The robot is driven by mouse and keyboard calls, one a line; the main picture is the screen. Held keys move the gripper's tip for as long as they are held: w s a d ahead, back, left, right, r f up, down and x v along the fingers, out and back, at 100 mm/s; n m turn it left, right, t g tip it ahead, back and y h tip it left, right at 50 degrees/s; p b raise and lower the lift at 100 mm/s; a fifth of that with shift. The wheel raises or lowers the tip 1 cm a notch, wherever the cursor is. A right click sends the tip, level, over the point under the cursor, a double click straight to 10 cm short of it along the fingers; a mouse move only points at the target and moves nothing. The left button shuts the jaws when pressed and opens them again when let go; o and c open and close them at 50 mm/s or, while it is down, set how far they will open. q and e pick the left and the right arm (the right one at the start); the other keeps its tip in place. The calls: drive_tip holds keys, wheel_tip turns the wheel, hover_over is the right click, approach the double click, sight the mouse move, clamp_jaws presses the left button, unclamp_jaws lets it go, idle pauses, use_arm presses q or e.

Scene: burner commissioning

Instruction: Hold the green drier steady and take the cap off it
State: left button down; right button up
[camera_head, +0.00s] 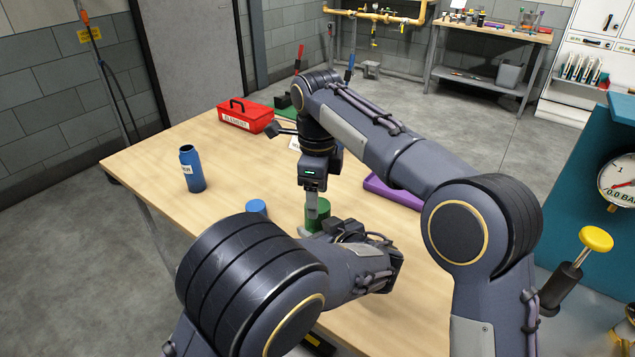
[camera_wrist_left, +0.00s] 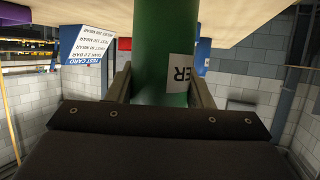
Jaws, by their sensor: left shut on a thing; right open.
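The green drier (camera_head: 324,209) stands on the wooden table near its front edge, partly hidden behind my grippers. In the left wrist view the drier (camera_wrist_left: 164,50) is a green cylinder with a white label ending in "ER". My left gripper (camera_head: 318,229) is shut around its body, with one finger on each side (camera_wrist_left: 160,92). My right gripper (camera_head: 312,205) points down at the top of the drier and is open. Its fingers overlap the drier's upper part in the head view; I cannot tell whether they touch. I cannot make out the cap separately.
A blue cylinder (camera_head: 257,207) stands just left of the drier. A labelled blue bottle (camera_head: 193,172) stands farther left. A red toolbox (camera_head: 245,117) is at the back, and a purple tray (camera_head: 393,193) lies to the right. The table's left part is mostly clear.

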drive_tip(key=shift+f, duration=2.2)
drive_tip(key=shift+c, duration=0.2)
drive_tip(key=c, duration=1)
drive_tip(key=o, duration=1.1)
drive_tip(key=shift+r, duration=2.3)
